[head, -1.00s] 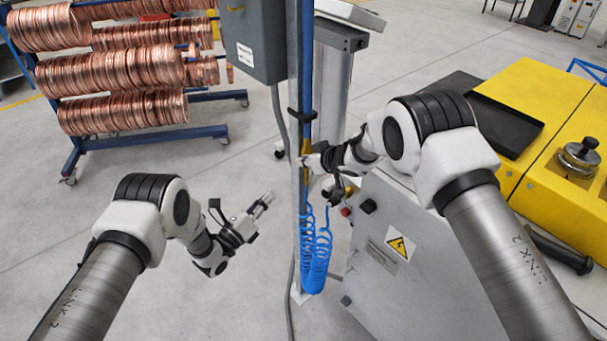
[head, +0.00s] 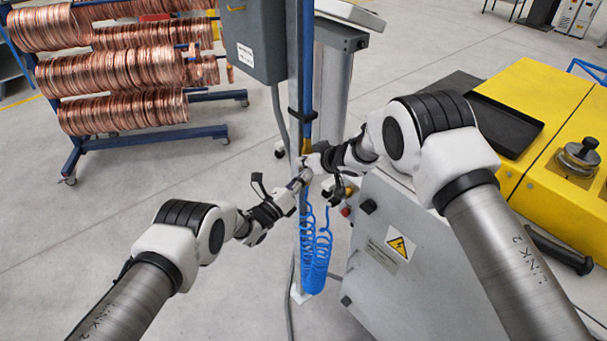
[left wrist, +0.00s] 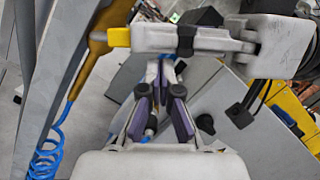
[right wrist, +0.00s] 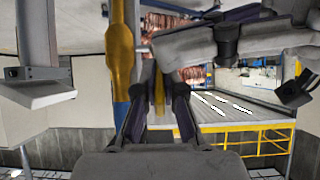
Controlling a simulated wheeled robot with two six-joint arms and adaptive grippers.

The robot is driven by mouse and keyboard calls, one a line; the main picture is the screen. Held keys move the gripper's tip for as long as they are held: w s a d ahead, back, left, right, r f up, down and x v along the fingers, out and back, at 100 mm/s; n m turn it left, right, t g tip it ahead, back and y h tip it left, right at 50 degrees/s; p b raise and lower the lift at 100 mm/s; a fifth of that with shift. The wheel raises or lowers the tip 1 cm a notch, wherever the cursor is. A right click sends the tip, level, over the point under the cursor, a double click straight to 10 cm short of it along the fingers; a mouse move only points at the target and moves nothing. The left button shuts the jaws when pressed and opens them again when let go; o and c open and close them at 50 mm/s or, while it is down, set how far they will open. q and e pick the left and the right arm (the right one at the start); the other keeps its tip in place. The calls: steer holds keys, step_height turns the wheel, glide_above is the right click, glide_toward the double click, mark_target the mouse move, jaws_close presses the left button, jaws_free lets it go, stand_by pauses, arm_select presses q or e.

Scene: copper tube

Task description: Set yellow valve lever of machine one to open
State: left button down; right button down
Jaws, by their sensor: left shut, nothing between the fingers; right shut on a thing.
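The gold valve body (head: 306,147) is on the upright pole, above the blue coiled hose. It also shows in the left wrist view (left wrist: 90,55) and right wrist view (right wrist: 120,55). My right gripper (head: 312,163) is shut on the yellow lever, which shows between its fingers in the right wrist view (right wrist: 160,92) and at their end in the left wrist view (left wrist: 118,37). My left gripper (head: 302,179) is shut and empty, just below and close beside the right one. Whether the two touch is unclear. In the head view the grippers hide the lever.
The blue coiled hose (head: 315,255) hangs by the pole (head: 296,230). A grey cabinet (head: 390,270) with a warning label stands right of it. A grey box (head: 255,45) is above left. The copper coil rack (head: 120,75) stands behind left. Floor at left is clear.

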arm_select(q)
steer(key=shift+w+a+r, duration=0.15)
steer(key=shift+r, duration=0.1)
steer(key=shift+r, duration=0.1)
